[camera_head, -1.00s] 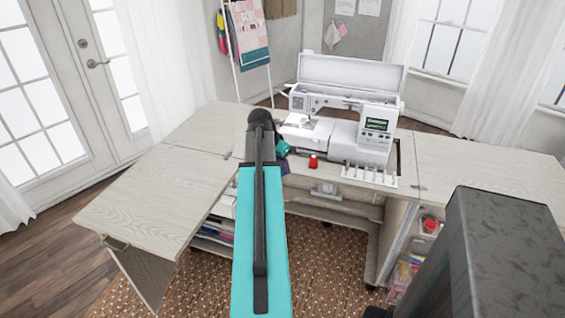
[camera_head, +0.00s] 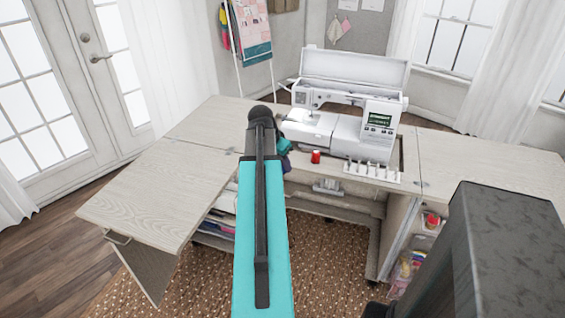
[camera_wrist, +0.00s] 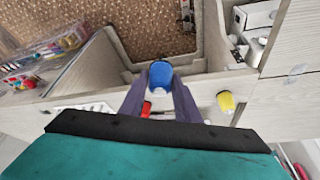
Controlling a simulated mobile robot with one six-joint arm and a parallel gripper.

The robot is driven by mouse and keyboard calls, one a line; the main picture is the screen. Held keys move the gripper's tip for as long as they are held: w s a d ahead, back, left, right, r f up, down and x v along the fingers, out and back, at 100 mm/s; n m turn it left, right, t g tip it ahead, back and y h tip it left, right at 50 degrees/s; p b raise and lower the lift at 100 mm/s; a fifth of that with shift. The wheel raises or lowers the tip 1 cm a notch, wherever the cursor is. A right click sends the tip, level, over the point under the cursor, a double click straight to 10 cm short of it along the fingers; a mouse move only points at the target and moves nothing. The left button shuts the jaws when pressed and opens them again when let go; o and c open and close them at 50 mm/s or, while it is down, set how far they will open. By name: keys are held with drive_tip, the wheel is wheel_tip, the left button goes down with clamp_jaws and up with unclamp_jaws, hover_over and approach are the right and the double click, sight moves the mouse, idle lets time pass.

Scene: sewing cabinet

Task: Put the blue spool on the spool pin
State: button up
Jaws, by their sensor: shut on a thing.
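The blue spool (camera_wrist: 160,74) sits between the two purple fingers of my gripper (camera_wrist: 160,84) in the wrist view, and the jaws are shut on it. In the head view my arm hides the spool, and only a little of my gripper (camera_head: 285,150) shows beside the arm, at the cabinet's front edge left of the red spool. A white strip with several upright pins (camera_head: 372,171) stands in front of the white sewing machine (camera_head: 376,128). I cannot tell which pin the task means. The held spool is apart from this strip.
A red spool (camera_head: 315,157) stands on the cabinet top near the strip; it also shows in the wrist view (camera_wrist: 146,108). A yellow spool (camera_wrist: 226,101) is to its right there. The left leaf (camera_head: 150,190) and right leaf (camera_head: 490,165) are bare.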

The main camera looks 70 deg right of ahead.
drive_tip(key=w+a+r+n+t, duration=0.15)
drive_tip(key=w+a+n, duration=0.25)
drive_tip(key=w+a, duration=0.6)
drive_tip(key=w+a+r+n+t+y, duration=0.1)
drive_tip(key=w+a+r+n, duration=0.2)
drive_tip(key=w+a, duration=0.6)
drive_tip(key=w+a+r+n+t, duration=0.15)
drive_tip(key=w+a+n, duration=0.4)
drive_tip(key=w, duration=0.75)
drive_tip(key=w+a+r+n+y, duration=0.1)
drive_tip(key=w+a+r+n, duration=0.1)
drive_tip(key=a, duration=1.1)
drive_tip(key=w+a+r+n+t+y, duration=0.1)
drive_tip(key=w+a+n, duration=0.3)
drive_tip(key=a, duration=0.9)
drive_tip(key=w+a+r+n+y, duration=0.1)
drive_tip(key=w+a+r+n, duration=0.2)
drive_tip(key=a, duration=1)
drive_tip(key=shift+w+a+r+t, duration=0.15)
drive_tip(key=shift+w+r+t, duration=0.2)
drive_tip(key=shift+w, duration=0.3)
drive_tip(key=shift+f, duration=0.1)
